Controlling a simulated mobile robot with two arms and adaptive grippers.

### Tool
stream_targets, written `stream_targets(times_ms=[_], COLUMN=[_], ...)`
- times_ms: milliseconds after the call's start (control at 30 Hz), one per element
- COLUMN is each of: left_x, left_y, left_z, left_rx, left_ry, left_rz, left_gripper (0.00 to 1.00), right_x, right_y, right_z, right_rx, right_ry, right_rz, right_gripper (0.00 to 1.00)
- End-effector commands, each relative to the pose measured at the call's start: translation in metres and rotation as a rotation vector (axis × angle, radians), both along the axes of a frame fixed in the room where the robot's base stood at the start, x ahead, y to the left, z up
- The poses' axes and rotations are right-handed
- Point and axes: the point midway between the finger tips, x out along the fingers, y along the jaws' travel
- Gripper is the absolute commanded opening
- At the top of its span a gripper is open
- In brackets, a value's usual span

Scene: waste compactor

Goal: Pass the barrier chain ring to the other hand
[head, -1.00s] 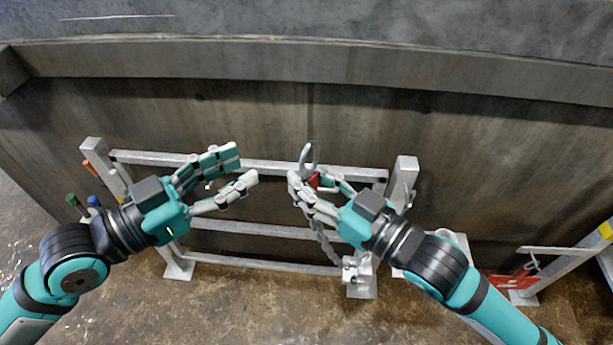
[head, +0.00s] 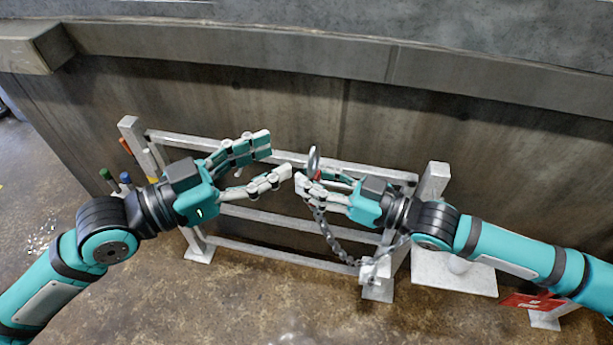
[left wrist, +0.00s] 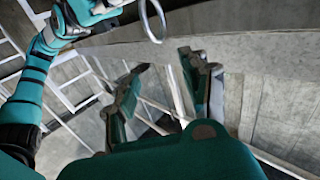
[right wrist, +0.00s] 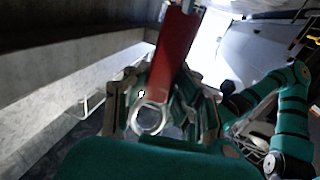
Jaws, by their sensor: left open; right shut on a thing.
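The barrier chain ring (head: 313,160) is a grey metal ring with a red piece at its base. It stands up out of my right gripper (head: 312,183), which is shut on it. A grey chain (head: 329,235) hangs below. My left gripper (head: 277,160) is open and empty, just left of the ring, its fingers pointing towards it and apart from it. In the left wrist view the ring (left wrist: 153,22) is partly cut off at the top, beyond the open fingers. In the right wrist view the ring (right wrist: 149,118) and red piece (right wrist: 175,55) show between the fingers.
A grey metal barrier frame (head: 265,215) stands behind and below both grippers, before a large grey wall (head: 400,130). The chain runs down to a bracket (head: 375,268) at its right post. Colored handles (head: 112,178) show at the left. The floor in front is clear.

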Motion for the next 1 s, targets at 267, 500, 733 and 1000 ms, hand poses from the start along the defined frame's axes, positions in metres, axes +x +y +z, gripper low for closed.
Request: stream_targets(times_ms=[267, 500, 733, 1000], left_x=[0.001, 0.000, -0.004, -0.013], left_y=[0.003, 0.014, 0.025, 0.034], left_z=[-0.003, -0.013, -0.022, -0.030], left_rx=[0.080, 0.380, 0.714, 1.053], left_ry=[-0.127, -0.605, -1.134, -1.694], left_rz=[0.010, 0.035, 0.040, 0.027], left_gripper=[0.57, 0.57, 0.57, 0.57], right_x=[0.000, 0.000, 0.000, 0.000], right_y=[0.000, 0.000, 0.001, 0.001], right_z=[0.001, 0.002, 0.002, 0.002], right_rx=[0.002, 0.003, 0.003, 0.003], right_ry=[-0.002, -0.003, -0.003, -0.004], right_rz=[0.003, 0.003, 0.003, 0.003], right_gripper=[0.00, 0.00, 0.00, 0.00])
